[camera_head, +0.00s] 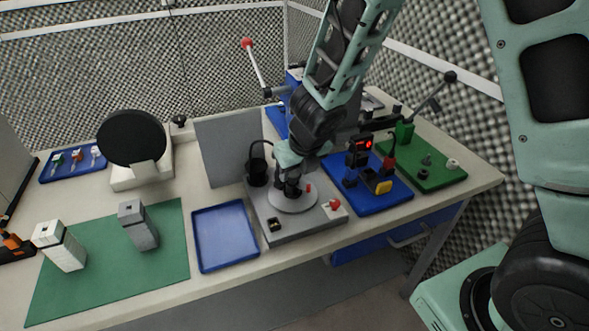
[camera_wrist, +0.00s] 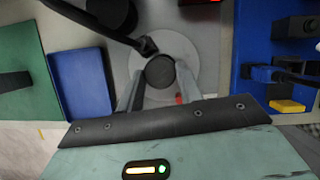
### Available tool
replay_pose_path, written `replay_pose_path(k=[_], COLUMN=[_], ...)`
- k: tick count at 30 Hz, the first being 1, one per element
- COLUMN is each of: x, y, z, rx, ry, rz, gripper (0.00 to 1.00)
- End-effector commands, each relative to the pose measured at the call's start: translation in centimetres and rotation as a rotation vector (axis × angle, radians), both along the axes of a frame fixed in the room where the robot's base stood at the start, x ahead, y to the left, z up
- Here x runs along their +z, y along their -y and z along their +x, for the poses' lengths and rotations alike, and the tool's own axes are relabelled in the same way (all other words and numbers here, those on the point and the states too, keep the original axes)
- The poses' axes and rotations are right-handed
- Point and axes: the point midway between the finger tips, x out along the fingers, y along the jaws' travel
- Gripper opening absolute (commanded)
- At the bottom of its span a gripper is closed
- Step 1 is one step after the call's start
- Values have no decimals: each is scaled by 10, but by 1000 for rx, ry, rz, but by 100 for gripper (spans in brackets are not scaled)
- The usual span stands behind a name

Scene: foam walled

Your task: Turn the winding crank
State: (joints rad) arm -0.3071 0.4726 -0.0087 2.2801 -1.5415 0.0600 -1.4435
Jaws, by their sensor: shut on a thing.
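A grey winding station (camera_head: 318,228) stands at the front middle of the bench, with a round pale disc (camera_head: 300,205) on top. My gripper (camera_head: 292,188) reaches down over the disc from above. In the wrist view its two fingers (camera_wrist: 159,88) stand on either side of a dark round knob (camera_wrist: 160,72) near the disc's middle and are closed on it. I take this knob as the crank's grip; the part below it is hidden. A small red mark (camera_head: 308,187) shows at the disc. A black post with a curved arm (camera_head: 258,166) stands beside the disc.
A blue tray (camera_head: 224,235) lies left of the station, and a green mat (camera_head: 90,280) with two grey blocks lies further left. A blue board (camera_head: 385,200) with a red display stands close on the right. A grey upright panel (camera_head: 228,150) stands behind.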

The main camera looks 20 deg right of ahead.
Motion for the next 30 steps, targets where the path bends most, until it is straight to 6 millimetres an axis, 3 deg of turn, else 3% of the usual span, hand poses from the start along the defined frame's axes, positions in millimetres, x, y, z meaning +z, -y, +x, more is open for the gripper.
replay_pose_path(k=[2,3,5,17,30], x=[0,0,0,9,90], y=[1,1,1,0,5], z=[1,1,1,-2,-33], rx=[-2,-2,-2,-1,-1], ry=[2,2,2,1,2], rz=[-1,-1,-1,0,1], gripper=[13,42,57,57,57])
